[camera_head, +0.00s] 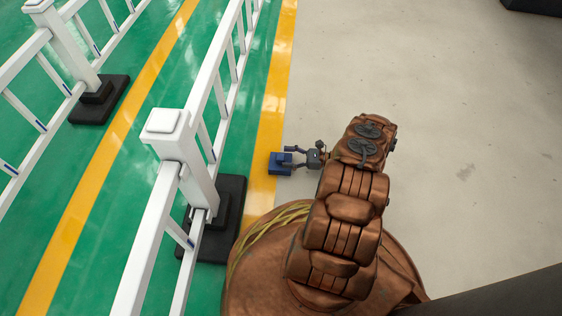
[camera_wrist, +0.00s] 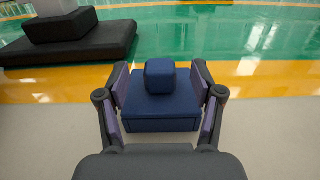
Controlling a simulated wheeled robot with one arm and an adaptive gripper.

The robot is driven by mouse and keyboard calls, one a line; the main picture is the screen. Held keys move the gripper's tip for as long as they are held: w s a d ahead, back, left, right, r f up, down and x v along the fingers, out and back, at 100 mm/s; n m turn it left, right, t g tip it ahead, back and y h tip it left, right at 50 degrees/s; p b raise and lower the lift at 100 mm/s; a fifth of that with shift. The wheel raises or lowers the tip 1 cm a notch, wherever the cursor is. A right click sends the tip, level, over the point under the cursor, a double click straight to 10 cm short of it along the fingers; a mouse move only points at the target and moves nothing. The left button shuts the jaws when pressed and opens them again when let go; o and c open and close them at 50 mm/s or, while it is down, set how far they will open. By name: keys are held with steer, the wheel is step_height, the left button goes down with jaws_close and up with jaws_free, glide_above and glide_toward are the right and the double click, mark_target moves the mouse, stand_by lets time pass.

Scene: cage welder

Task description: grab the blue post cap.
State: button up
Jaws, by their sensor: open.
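The blue post cap (camera_head: 279,164) sits on the floor at the edge of the yellow stripe in the head view. It is a square blue block with a smaller rounded knob on top. In the wrist view the cap (camera_wrist: 158,112) lies between the two fingers of my gripper (camera_wrist: 163,98). My gripper (camera_head: 287,158) is open, with one finger on each side of the cap. The fingers look very close to its sides; I cannot tell whether they touch it. The cap's far side and underside are hidden.
A white railing (camera_head: 205,95) runs along the left, its post (camera_head: 186,155) standing on a black base (camera_head: 232,190). That base also shows at the upper left of the wrist view (camera_wrist: 70,45). Grey floor (camera_head: 460,150) to the right is clear.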

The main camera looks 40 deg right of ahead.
mark_target(281, 156)
steer(key=shift+b+x, duration=0.65)
steer(key=shift+x, duration=0.9)
steer(key=shift+c, duration=0.4)
steer(key=c, duration=1.2)
